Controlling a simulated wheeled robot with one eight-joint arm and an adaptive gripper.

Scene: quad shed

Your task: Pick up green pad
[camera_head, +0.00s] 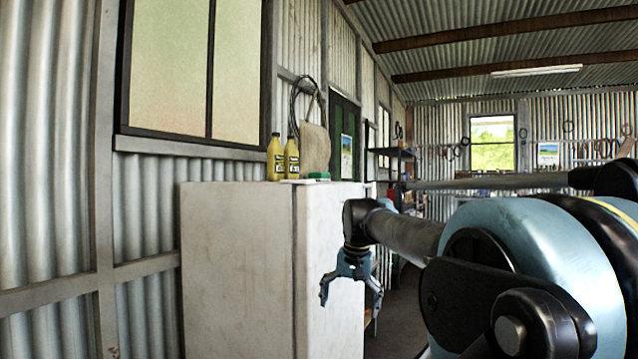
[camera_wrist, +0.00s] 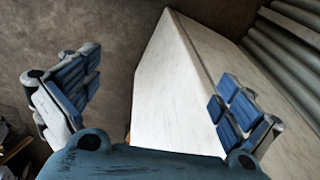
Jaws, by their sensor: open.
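The small green pad (camera_head: 319,175) lies on top of the white cabinet (camera_head: 245,265), near its right end, in the head view. I cannot make out the pad in the wrist view. My gripper (camera_head: 350,298) hangs with its fingers pointing down in front of the cabinet, lower than its top and apart from the pad. In the wrist view the blue-padded fingers of my gripper (camera_wrist: 157,70) are spread wide with nothing between them. The cabinet (camera_wrist: 165,95) shows below and behind the right finger there.
Two yellow bottles (camera_head: 283,158) stand left of the pad on the cabinet top. A beige bag (camera_head: 315,148) is behind the pad. A corrugated wall (camera_head: 60,150) runs along the left. Open floor (camera_wrist: 115,35) shows beside the cabinet.

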